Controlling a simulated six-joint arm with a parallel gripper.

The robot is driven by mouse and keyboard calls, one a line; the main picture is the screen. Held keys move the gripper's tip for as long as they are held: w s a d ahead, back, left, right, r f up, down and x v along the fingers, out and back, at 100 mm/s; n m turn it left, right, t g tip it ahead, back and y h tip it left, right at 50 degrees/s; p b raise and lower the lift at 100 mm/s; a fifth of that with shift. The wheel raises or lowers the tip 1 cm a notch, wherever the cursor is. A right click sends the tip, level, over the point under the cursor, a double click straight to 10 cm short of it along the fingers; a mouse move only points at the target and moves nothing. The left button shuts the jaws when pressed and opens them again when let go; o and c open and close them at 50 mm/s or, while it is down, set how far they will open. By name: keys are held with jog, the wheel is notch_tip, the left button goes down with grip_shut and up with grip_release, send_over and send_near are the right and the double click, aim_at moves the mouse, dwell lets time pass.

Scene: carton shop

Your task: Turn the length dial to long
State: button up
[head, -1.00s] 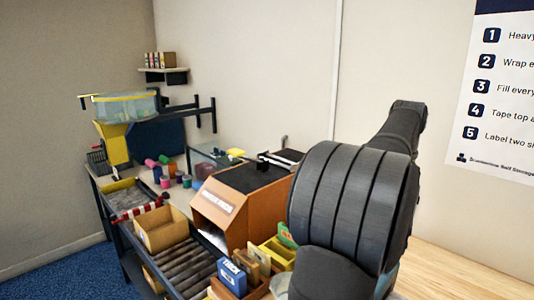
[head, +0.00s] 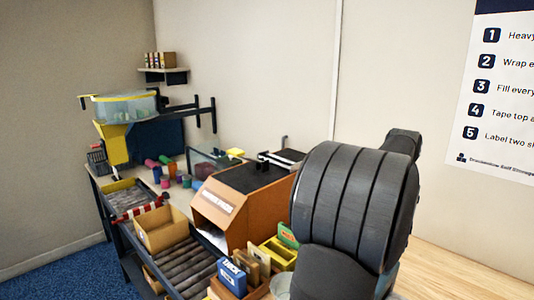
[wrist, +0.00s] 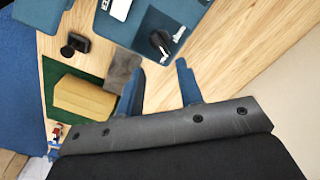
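No length dial can be made out for certain. In the wrist view a dark blue panel (wrist: 184,17) at the top carries a small black and silver fitting (wrist: 160,43); I cannot tell whether this is the dial, and no long or short marking is legible. My gripper (wrist: 160,68) has its two blue fingers apart with nothing between them, and the fitting shows just beyond the fingertips. In the head view my gripper is out of sight, and my dark arm fills the right of the middle.
In the wrist view a tan carton (wrist: 83,97) lies on a green mat (wrist: 55,72), beside a grey cloth-like piece (wrist: 121,72) and a black object (wrist: 75,45). Bare wood (wrist: 255,40) lies to the right. The head view shows an orange-brown machine (head: 225,215) and rollers (head: 180,268).

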notch_tip(320, 180, up, 9)
jog(key=n, duration=0.3)
notch_tip(320, 180, down, 17)
jog(key=shift+f, duration=0.1)
grip_shut()
